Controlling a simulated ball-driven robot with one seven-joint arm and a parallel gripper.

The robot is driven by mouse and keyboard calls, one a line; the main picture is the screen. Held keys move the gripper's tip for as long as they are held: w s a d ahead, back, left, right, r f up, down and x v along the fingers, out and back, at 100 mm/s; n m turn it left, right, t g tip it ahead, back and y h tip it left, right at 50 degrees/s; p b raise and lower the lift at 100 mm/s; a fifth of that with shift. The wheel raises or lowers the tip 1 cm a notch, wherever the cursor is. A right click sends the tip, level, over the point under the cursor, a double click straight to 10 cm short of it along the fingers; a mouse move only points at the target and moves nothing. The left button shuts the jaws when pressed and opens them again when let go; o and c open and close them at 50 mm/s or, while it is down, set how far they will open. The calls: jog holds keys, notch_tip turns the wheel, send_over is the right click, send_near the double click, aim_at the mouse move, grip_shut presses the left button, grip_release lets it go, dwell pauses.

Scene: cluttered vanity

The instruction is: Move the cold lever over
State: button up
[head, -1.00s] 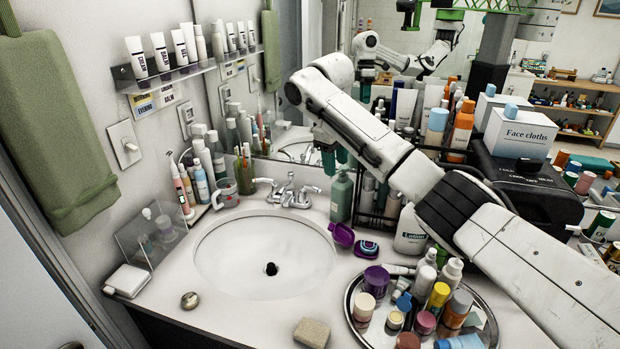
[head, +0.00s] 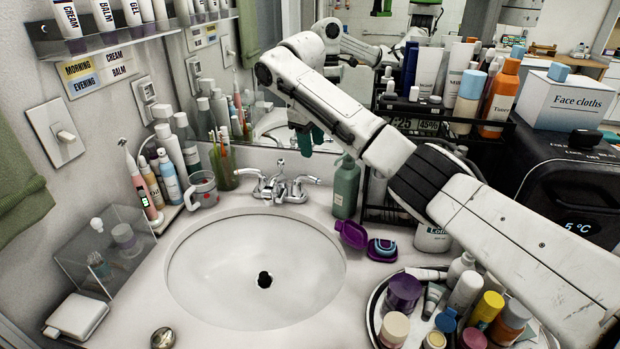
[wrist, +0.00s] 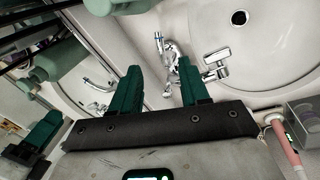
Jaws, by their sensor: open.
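The chrome faucet (head: 270,188) stands at the back of the sink, with one lever on each side. The right lever (head: 306,181) and left lever (head: 252,172) both show in the head view; I see no mark telling which is cold. In the wrist view the faucet is turned round, with one lever (wrist: 160,42) at upper left and the other (wrist: 216,72) at right. My gripper (head: 309,139) is open and empty, above and behind the right lever near the mirror. In the wrist view its teal fingers (wrist: 158,78) point toward the faucet, apart from both levers.
The green pump bottle (head: 345,188) stands right of the faucet. A mug (head: 203,190) and a green cup of brushes (head: 223,168) stand left. The mirror is close behind my gripper. The sink bowl (head: 215,270) is empty. A crowded tray (head: 374,306) lies at front right.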

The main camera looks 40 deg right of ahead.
aim_at(315, 178)
jog(key=f, duration=0.3)
jog(key=d+f, duration=0.1)
jog(key=f, duration=0.3)
jog(key=w+d+f, duration=0.1)
jog(key=f, duration=0.3)
jog(key=shift+f, duration=0.15)
jog(key=shift+c, duration=0.3)
grip_shut()
